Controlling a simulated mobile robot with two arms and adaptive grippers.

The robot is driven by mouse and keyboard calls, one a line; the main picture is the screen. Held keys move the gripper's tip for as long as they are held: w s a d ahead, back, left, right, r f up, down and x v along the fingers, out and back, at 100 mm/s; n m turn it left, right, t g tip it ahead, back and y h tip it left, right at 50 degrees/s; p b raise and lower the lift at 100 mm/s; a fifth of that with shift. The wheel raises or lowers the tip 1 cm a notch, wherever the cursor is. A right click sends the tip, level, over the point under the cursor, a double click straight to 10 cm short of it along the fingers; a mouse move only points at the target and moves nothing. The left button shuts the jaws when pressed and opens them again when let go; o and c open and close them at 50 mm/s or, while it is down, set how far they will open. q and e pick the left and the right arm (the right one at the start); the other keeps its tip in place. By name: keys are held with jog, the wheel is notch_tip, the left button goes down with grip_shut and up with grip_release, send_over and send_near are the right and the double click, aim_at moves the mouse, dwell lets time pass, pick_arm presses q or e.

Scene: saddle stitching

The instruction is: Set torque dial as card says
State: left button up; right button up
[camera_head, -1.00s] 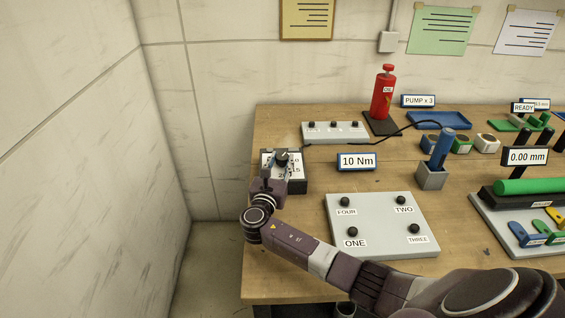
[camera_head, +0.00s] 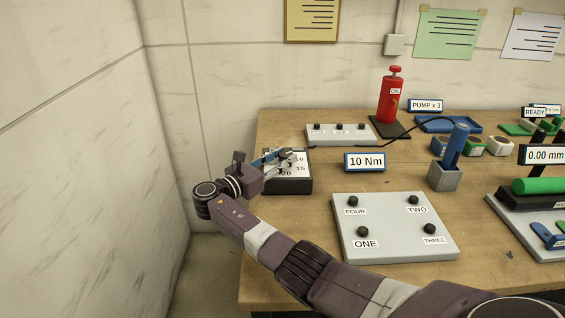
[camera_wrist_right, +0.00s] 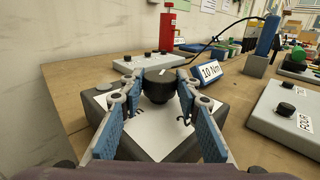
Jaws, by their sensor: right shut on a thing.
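The torque dial is a black knob (camera_wrist_right: 158,84) with a white mark on its top, which points away and slightly right in the right wrist view. It sits on a dark box with a white face (camera_head: 290,178), where 15 and 20 can be read in the head view. My right gripper (camera_head: 283,162) reaches over the box from the left. Its blue fingers (camera_wrist_right: 159,92) are shut on the knob's sides. The fingers hide part of the dial face. The card (camera_head: 365,161) reads 10 Nm and stands right of the box. My left gripper is not in view.
A grey panel (camera_head: 395,240) with black knobs labelled ONE to FOUR lies front right. A smaller grey panel (camera_head: 341,134) stands behind the dial box. A red oil pump (camera_head: 392,98) and a blue handle in a grey block (camera_head: 446,176) stand further right. The wall is close at left.

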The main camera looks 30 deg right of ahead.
jog(key=shift+r, duration=0.2)
jog(key=o, duration=1.2)
jog(key=shift+c, duration=0.2)
jog(key=shift+f, duration=0.1)
jog(key=shift+a, duration=0.25)
jog(key=v, duration=1.1)
jog(key=shift+a, duration=0.25)
